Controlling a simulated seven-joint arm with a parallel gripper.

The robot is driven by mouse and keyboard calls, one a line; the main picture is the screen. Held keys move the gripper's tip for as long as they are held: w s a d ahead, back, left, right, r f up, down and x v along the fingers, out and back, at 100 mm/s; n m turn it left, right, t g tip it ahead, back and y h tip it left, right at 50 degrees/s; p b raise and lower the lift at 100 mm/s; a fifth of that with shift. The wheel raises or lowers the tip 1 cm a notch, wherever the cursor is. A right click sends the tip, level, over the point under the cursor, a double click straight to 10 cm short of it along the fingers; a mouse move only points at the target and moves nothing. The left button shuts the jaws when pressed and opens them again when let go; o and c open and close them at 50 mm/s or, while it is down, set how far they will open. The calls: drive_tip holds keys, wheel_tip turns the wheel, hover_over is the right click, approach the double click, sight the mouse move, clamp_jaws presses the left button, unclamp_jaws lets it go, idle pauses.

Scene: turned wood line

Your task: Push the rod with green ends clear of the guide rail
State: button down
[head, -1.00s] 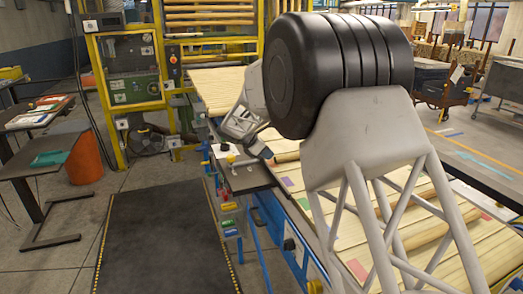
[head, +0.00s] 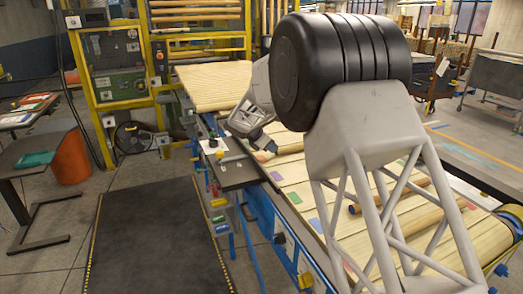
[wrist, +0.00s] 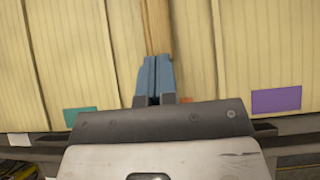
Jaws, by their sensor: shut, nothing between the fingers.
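My gripper (wrist: 155,80) is low over the pale slatted belt, with its blue fingers shut together and nothing between them. A brown wooden rod (wrist: 156,28) runs away straight ahead of the fingertips in the wrist view. Its near end is hidden by the fingers, so I cannot tell its end colour or whether they touch. In the head view my gripper (head: 264,143) is at the belt's left side, partly hidden by my arm. The dark guide rail (wrist: 290,133) crosses behind the fingers in the wrist view.
The belt (head: 285,172) carries coloured patches, including a purple one (wrist: 276,101) and a teal one (wrist: 81,117). Another rod (head: 415,184) lies farther right, partly behind my arm. A yellow-framed machine (head: 115,60) stands at the back left. A dark floor mat (head: 150,235) is clear.

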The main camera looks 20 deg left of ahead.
sight(287, 147)
drive_tip(key=w+d, duration=0.4)
drive_tip(key=shift+f, duration=0.15)
drive_tip(key=shift+s, duration=0.1)
drive_tip(key=v, duration=1)
idle(0.7)
